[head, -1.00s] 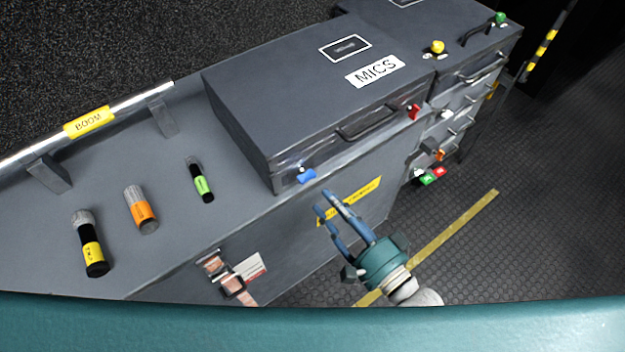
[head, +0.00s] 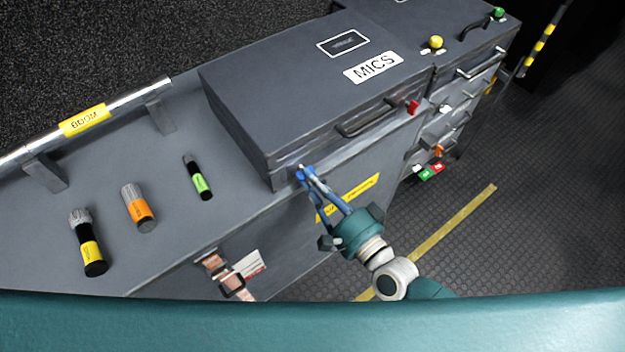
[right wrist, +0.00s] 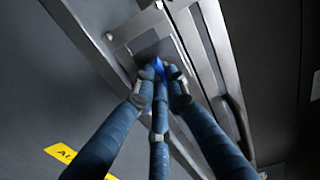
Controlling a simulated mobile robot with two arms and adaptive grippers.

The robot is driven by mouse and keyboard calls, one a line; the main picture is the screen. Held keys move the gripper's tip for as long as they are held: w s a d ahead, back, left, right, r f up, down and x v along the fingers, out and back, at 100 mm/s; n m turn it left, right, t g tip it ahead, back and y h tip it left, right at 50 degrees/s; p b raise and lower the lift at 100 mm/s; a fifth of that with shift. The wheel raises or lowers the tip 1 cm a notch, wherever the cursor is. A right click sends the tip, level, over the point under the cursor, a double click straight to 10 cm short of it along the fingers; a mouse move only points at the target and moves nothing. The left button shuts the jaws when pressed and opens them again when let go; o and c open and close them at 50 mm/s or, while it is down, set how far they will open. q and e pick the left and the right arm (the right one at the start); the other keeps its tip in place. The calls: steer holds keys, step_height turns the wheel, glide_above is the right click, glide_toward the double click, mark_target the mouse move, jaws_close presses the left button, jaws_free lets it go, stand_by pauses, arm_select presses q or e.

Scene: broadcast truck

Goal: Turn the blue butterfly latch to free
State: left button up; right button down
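The blue butterfly latch (head: 301,168) is on the front of the case marked MICS (head: 262,95), near its left corner. My right gripper (head: 303,174) is at this latch, and its fingers cover most of it in the head view. In the right wrist view the blue latch (right wrist: 160,69) shows between the converging fingertips (right wrist: 160,92). The gripper looks shut on it. The latch's exact angle is hard to read behind the fingers. The red latch (head: 412,107) is at the right end of the same case front. My left gripper is not in view.
A handle (head: 368,118) lies between the two latches. Three microphones, yellow (head: 92,255), orange (head: 139,208) and green (head: 200,182), lie on the counter left of the case. A buckled strap (head: 226,275) hangs on the counter front. The floor at the right is open.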

steer(key=shift+n, duration=0.3)
steer(key=shift+d+r+n+p, duration=0.1)
steer(key=shift+n+p, duration=1.15)
steer(key=shift+n, duration=2.75)
steer(key=shift+d+n+p, duration=0.1)
steer(key=shift+n+p, duration=1.15)
steer(key=shift+n, duration=2.75)
steer(key=c, duration=1.8)
jaws_free()
steer(key=shift+w, duration=0.1)
steer(key=shift+o, duration=0.2)
